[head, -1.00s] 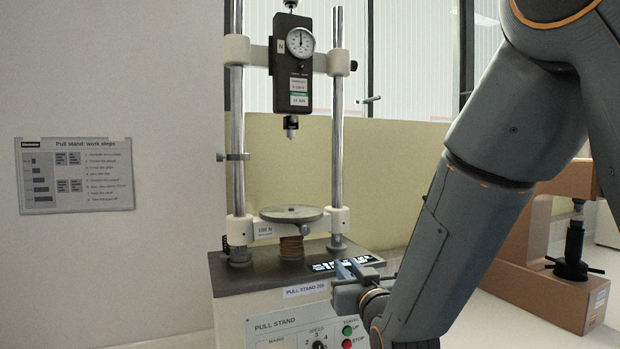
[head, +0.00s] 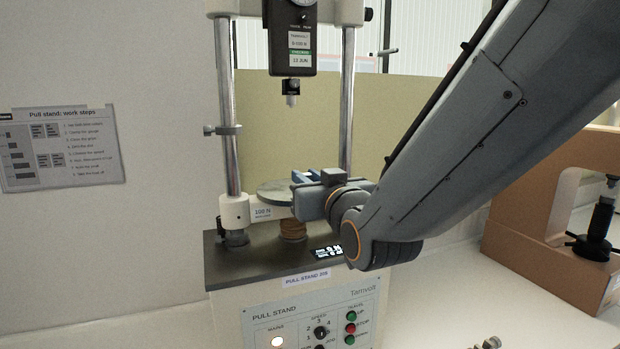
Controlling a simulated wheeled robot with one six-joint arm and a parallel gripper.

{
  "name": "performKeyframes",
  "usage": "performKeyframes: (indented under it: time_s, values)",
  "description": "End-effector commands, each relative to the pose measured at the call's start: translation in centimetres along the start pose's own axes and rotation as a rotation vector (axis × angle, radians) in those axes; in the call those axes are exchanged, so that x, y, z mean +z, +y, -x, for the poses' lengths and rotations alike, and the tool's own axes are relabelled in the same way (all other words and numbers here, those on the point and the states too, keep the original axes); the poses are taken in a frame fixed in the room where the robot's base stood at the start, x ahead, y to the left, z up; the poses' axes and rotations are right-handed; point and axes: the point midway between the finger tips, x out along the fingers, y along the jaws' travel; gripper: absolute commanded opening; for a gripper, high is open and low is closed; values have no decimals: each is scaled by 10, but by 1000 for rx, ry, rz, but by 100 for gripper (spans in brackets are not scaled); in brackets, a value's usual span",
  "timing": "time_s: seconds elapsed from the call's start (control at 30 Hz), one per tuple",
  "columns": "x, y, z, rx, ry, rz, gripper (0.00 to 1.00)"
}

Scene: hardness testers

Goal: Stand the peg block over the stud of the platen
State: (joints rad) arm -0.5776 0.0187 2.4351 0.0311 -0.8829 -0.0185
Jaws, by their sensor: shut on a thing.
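The platen (head: 272,194) is a round grey disc on the pull stand, above a coiled brown part. Its right side is hidden behind my gripper. I cannot make out the stud.
The gauge (head: 292,40) with its hook (head: 291,92) hangs above the platen. Steel columns (head: 226,110) stand at both sides, the right one (head: 347,100) close to my gripper. A control panel (head: 310,325) is below. A brown frame (head: 530,220) stands at the right.

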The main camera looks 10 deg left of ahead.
Motion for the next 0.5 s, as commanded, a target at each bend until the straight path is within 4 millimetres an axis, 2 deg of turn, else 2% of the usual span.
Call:
performKeyframes:
  time_s: [0.5]
  values:
    - [0, 2, -19, 4, 1, 0, 0]
